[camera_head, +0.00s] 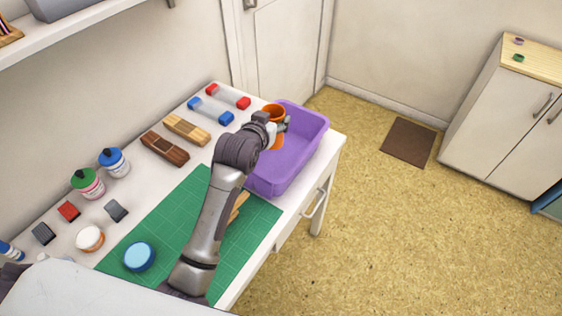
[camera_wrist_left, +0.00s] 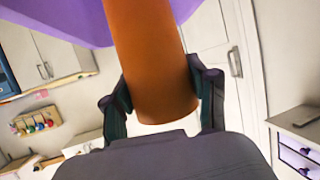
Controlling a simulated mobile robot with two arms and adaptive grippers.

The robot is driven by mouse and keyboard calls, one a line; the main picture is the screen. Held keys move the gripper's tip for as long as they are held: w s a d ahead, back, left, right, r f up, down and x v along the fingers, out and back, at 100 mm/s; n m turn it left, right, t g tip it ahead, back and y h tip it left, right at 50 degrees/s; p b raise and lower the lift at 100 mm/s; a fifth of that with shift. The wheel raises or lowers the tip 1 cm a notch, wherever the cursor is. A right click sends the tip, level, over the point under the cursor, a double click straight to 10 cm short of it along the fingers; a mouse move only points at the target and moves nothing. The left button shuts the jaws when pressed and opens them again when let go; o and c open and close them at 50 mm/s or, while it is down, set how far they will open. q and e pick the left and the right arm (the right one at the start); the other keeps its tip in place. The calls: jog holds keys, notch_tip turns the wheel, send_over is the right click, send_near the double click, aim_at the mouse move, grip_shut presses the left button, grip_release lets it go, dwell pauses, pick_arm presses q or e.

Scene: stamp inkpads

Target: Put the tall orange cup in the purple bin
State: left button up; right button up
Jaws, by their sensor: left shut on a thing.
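The tall orange cup (camera_head: 274,111) is in my left gripper (camera_head: 277,127), at the left edge of the purple bin (camera_head: 312,128) in the head view. In the left wrist view the orange cup (camera_wrist_left: 152,70) fills the middle, with the fingers of the left gripper (camera_wrist_left: 160,100) shut on its two sides. The purple bin (camera_wrist_left: 60,20) shows behind it there. The bin stands at the far right end of the white table. The gripper and arm hide part of the cup and bin, and I cannot tell the cup's exact height. My right gripper is not seen.
A green cutting mat (camera_head: 180,222) lies on the table under my arm. Two bottles with blue and green caps, wooden blocks (camera_head: 165,147), red and blue items and a blue round pad (camera_head: 140,256) stand on the left. The floor on the right is clear around a brown mat (camera_head: 408,142).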

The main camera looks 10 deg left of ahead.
pick_arm(q)
notch_tip(320, 180, down, 10)
jog(key=shift+r, duration=0.25)
jog(key=shift+f, duration=0.1)
jog(key=o, duration=1)
jog(key=shift+f, duration=0.1)
jog(key=shift+o, duration=0.2)
jog(key=v, duration=1.2)
jog(key=shift+r, duration=0.3)
jog(key=shift+f, duration=0.1)
